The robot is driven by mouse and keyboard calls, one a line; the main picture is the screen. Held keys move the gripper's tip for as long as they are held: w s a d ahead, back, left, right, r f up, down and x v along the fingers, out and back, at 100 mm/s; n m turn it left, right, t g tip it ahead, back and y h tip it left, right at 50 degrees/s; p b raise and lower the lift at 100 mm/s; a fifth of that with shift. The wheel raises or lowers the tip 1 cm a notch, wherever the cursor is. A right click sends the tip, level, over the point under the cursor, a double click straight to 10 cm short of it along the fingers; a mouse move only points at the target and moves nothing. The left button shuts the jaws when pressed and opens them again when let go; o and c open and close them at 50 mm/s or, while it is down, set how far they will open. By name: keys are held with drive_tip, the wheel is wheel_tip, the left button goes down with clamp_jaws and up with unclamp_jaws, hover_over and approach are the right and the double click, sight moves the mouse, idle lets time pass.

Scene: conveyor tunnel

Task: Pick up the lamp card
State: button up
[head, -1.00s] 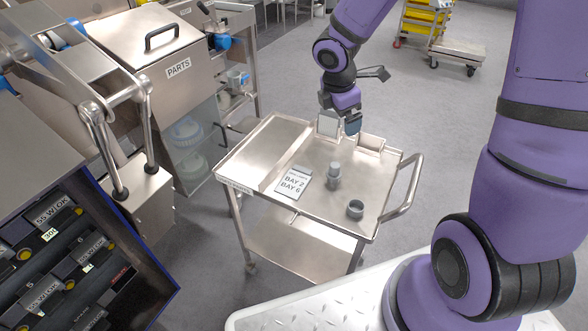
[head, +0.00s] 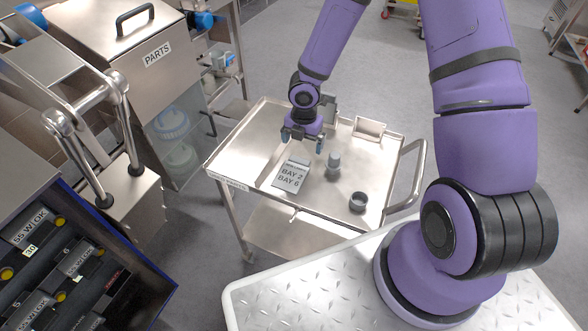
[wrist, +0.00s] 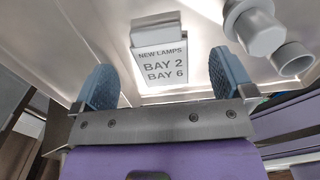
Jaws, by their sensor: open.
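The lamp card (head: 291,174) is a pale card with dark print reading "BAY 2 BAY 6". It lies on the steel cart's top, near the raised strip left of the middle. In the wrist view the card (wrist: 163,62) also reads "NEW LAMPS", and a pale block or clip sits at its far edge. My gripper (head: 302,142) is above the cart, just behind the card in the head view. It is open and empty. In the wrist view its two blue-grey fingertips (wrist: 164,86) stand apart, with the card showing between and beyond them.
A small grey bottle-like part (head: 334,162) stands right of the card, and a dark ring-shaped cup (head: 358,201) is nearer the cart's front. An open steel bin (head: 369,128) sits at the cart's back edge. The cart (head: 232,180) has raised rims and a side handle (head: 407,184).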

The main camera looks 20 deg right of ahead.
sight(300, 158)
drive_tip(key=shift+w+a+f, duration=0.1)
drive_tip(key=shift+w+f, duration=0.05)
drive_tip(key=shift+f, duration=1.6)
drive_tip(key=shift+w+a+f, duration=0.1)
drive_tip(key=shift+w+f, duration=0.05)
drive_tip(key=shift+f, duration=1.55)
drive_tip(key=c, duration=1)
